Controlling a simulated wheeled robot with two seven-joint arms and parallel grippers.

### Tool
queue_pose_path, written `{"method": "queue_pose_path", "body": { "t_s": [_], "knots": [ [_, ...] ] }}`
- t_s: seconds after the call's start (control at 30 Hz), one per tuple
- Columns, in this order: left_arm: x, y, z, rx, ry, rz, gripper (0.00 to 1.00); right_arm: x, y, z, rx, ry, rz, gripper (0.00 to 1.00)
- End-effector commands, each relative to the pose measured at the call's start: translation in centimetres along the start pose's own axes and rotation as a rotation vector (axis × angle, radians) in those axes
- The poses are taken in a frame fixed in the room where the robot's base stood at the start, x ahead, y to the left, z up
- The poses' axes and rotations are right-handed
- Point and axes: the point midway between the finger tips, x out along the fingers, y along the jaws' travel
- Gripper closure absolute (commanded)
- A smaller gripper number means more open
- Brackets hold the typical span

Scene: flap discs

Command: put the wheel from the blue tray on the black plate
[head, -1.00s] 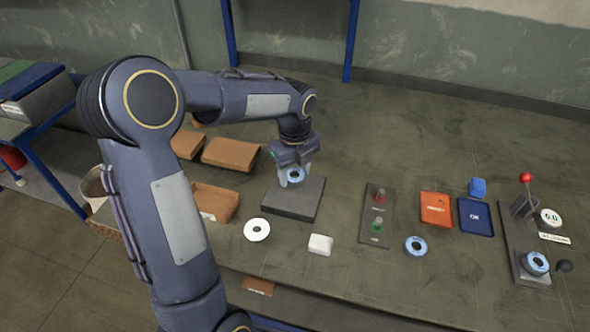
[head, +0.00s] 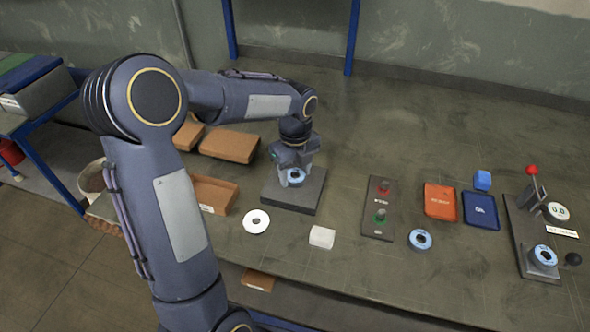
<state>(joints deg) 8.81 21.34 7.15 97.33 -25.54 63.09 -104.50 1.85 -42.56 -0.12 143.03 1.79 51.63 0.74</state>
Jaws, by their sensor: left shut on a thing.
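My left gripper (head: 295,178) points down over the black plate (head: 305,205) and is shut on a blue-rimmed wheel (head: 296,176). The wheel is at or just above the plate's surface; I cannot tell whether it touches. The blue tray (head: 481,212), with a white label, lies at the right and no wheel shows in it. Another blue-rimmed wheel (head: 420,239) lies on the table in front of the trays. A third wheel (head: 544,256) sits on the lever fixture at the far right. My right gripper is not in view.
Cardboard boxes (head: 229,146) stand at left. The lever fixture (head: 525,230) stands far right.

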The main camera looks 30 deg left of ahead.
Motion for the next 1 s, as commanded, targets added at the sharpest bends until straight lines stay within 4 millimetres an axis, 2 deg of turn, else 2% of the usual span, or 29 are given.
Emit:
{"method": "queue_pose_path", "body": {
  "t_s": [0.4,0.43,0.6,0.87,1.0],
  "knots": [
    [0.5,0.0,0.0,0.0,0.0,0.0,0.74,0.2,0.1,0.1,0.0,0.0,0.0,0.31],
    [0.5,0.0,0.0,0.0,0.0,0.0,0.46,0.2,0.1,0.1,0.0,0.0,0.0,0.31],
    [0.5,0.0,0.0,0.0,0.0,0.0,0.25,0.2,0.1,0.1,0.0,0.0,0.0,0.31],
    [0.4,0.0,0.0,0.0,0.0,0.001,0.25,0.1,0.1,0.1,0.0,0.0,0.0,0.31],
    [-0.5,0.0,0.0,0.0,0.0,0.0,0.25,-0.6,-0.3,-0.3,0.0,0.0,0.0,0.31]
  ]
}}
